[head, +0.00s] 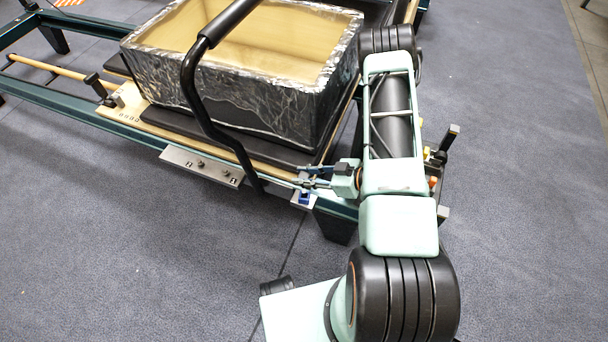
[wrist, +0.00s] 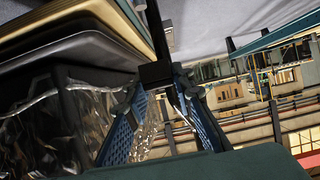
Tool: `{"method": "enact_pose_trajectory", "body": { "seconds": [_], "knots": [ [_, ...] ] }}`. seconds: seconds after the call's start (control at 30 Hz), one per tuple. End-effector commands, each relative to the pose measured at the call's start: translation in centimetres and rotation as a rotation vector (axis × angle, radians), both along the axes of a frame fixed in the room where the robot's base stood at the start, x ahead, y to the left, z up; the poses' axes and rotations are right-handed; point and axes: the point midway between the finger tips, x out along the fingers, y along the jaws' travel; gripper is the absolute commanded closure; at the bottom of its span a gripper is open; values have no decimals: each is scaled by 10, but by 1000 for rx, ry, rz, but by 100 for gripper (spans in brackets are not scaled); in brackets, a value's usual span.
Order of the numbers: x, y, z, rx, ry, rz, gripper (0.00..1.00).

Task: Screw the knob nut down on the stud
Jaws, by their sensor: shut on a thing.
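My gripper (head: 304,177) reaches left from the arm at the front right corner of the machine frame. In the wrist view its two blue-padded fingers (wrist: 160,82) close on a small black block (wrist: 154,73), which appears to be the knob nut. The gripper is to the right of this plate, clear of both studs. I cannot tell which stud is meant.
A black bent bar (head: 196,100) rises between the plate and my gripper. A large film-wrapped box (head: 270,115) sits on the black carriage behind. A small light bracket with a blue part (head: 304,198) is just below the gripper. Floor in front is clear.

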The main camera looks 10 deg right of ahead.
Motion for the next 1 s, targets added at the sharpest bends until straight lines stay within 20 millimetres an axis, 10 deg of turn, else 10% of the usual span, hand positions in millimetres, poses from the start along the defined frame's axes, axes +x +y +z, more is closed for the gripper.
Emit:
{"method": "enact_pose_trajectory", "body": {
  "seconds": [1.0],
  "knots": [
    [0, 0, -53, 0, 0, -1, 94]
  ]
}}
